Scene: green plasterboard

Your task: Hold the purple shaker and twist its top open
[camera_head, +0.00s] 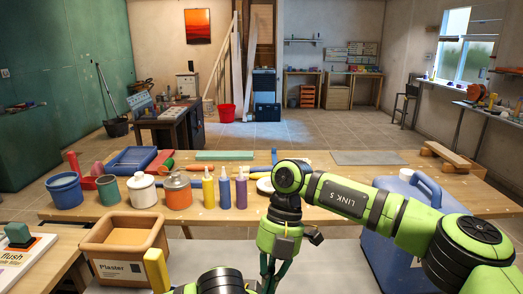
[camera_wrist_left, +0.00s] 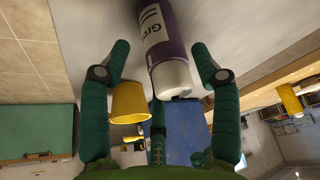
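In the left wrist view, the purple shaker (camera_wrist_left: 172,38) shows its purple body, a white printed label and a white end facing my gripper. Its far end is cut off by the top edge. My left gripper (camera_wrist_left: 160,47) has its fingers spread on both sides of the shaker, with a clear gap at the left finger. In the head view I cannot make out the shaker. My right gripper (camera_head: 275,268) points down at the bottom middle. Its fingertips are cut off by the frame edge, so its opening is hidden.
A Plaster box (camera_head: 120,271) stands at the lower left, beside a yellow piece (camera_head: 156,271). A blue jug (camera_head: 392,248) stands at the right behind my arm. The wooden table (camera_head: 330,215) holds pots, bottles and trays. A yellow cup-like piece (camera_wrist_left: 130,102) shows between my left fingers.

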